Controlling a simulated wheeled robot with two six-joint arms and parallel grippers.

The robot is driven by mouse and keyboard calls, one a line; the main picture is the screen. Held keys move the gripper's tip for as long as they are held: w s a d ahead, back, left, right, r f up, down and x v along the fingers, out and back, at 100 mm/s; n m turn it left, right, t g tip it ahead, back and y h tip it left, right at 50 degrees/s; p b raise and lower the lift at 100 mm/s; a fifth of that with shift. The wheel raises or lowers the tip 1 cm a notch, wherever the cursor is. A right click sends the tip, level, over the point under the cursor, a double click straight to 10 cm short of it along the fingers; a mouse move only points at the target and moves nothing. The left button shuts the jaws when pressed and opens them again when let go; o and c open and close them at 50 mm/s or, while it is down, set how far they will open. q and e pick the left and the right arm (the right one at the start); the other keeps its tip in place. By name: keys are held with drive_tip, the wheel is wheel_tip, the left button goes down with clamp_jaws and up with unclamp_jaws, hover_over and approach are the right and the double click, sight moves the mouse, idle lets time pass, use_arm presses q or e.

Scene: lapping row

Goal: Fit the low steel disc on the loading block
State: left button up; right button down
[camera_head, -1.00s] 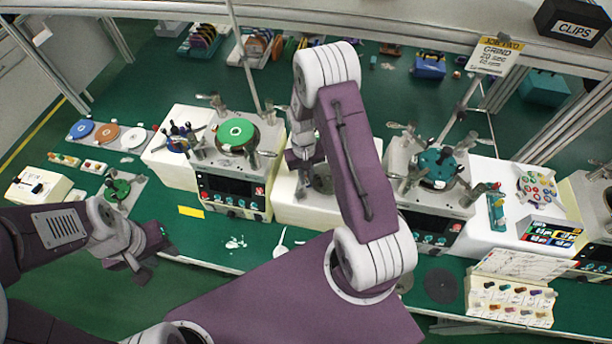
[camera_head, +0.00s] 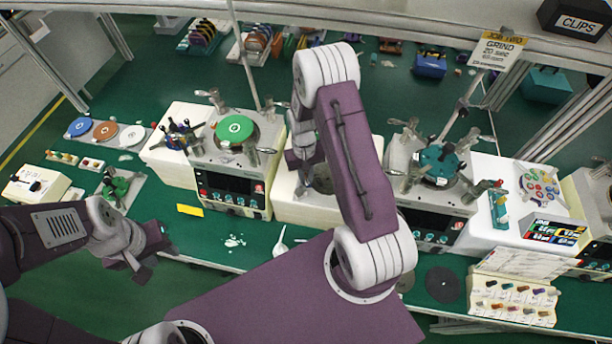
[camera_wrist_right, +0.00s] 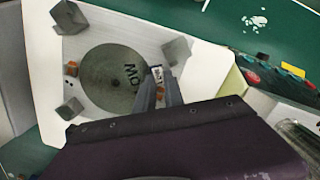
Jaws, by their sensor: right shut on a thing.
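The low steel disc (camera_wrist_right: 112,85) is grey, with partly covered dark lettering on its face. It lies flat between the grey corner posts of the white loading block (camera_wrist_right: 122,22); I cannot tell whether it rests on the block or is just above it. In the head view the block (camera_head: 290,205) stands between two machines, partly behind my right arm. My right gripper (camera_wrist_right: 158,80) is shut on the disc's edge; it also shows in the head view (camera_head: 301,172). My left gripper (camera_head: 140,268) is at the lower left, away from the block; its fingers are unclear.
A machine with a green disc (camera_head: 235,129) stands left of the block, and one with a teal top (camera_head: 437,160) stands right. Blue, brown and white discs lie on a tray (camera_head: 119,147) at far left. A dark disc (camera_head: 442,285) lies on the front bench.

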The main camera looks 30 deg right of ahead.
drive_tip(key=shift+f, duration=0.15)
drive_tip(key=c, duration=1.8)
unclamp_jaws()
drive_tip(key=shift+c, duration=0.2)
drive_tip(key=o, duration=0.5)
wheel_tip(320, 180, up, 9)
drive_tip(key=b, duration=0.2)
drive_tip(key=shift+w, duration=0.4)
